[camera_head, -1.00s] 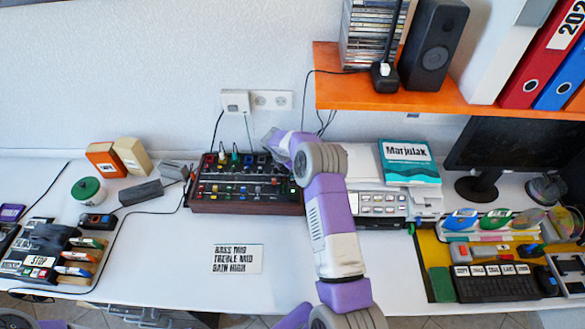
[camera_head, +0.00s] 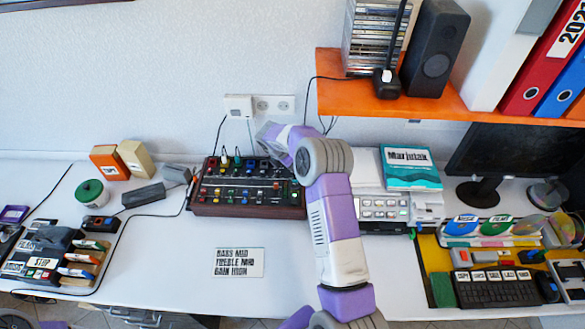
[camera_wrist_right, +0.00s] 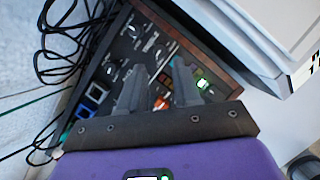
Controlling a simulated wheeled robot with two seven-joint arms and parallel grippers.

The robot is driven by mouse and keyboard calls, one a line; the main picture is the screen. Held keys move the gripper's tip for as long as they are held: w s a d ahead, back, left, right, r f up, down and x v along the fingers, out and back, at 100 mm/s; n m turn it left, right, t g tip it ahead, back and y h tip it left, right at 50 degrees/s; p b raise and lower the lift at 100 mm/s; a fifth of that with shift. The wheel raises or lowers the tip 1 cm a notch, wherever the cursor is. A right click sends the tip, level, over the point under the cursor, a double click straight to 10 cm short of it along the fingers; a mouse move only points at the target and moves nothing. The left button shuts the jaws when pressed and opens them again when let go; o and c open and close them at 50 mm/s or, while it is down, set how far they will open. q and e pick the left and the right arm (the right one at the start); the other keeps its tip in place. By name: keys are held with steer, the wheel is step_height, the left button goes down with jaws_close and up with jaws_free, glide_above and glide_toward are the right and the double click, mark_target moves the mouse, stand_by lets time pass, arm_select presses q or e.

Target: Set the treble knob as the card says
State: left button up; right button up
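The control box (camera_head: 246,211), dark with a wooden front edge and many coloured knobs and buttons, stands at the back of the desk. The white card (camera_head: 239,262) lies in front of it; it reads bass mid, treble mid, gain high. My right gripper (camera_head: 270,136) is over the box's right rear part. In the right wrist view its two dark fingers (camera_wrist_right: 160,78) are apart with nothing visibly held, above the box's panel (camera_wrist_right: 125,65). I cannot tell which knob is treble or its setting. My left gripper is not in view.
A printer-like device (camera_head: 384,208) with a teal book (camera_head: 410,167) on top stands right of the box. Cables rise behind the box to wall sockets. An orange shelf (camera_head: 440,100) overhangs the right side. The desk front around the card is clear.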

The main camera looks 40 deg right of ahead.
steer(key=shift+s+a+r, duration=0.1)
steer(key=shift+a+r, duration=0.1)
steer(key=shift+r, duration=0.3)
steer(key=n+b, duration=0.2)
steer(key=s+n+t, duration=0.1)
steer(key=shift+d+f+y+b, duration=0.3)
steer(key=shift+b, duration=0.1)
steer(key=shift+s+f+n+t+b, duration=0.15)
steer(key=shift+n+t+b, duration=0.2)
steer(key=shift+n, duration=0.45)
steer(key=b+x, duration=0.1)
steer(key=x, duration=0.5)
steer(key=shift+d+f, duration=0.2)
steer(key=shift+f, duration=0.1)
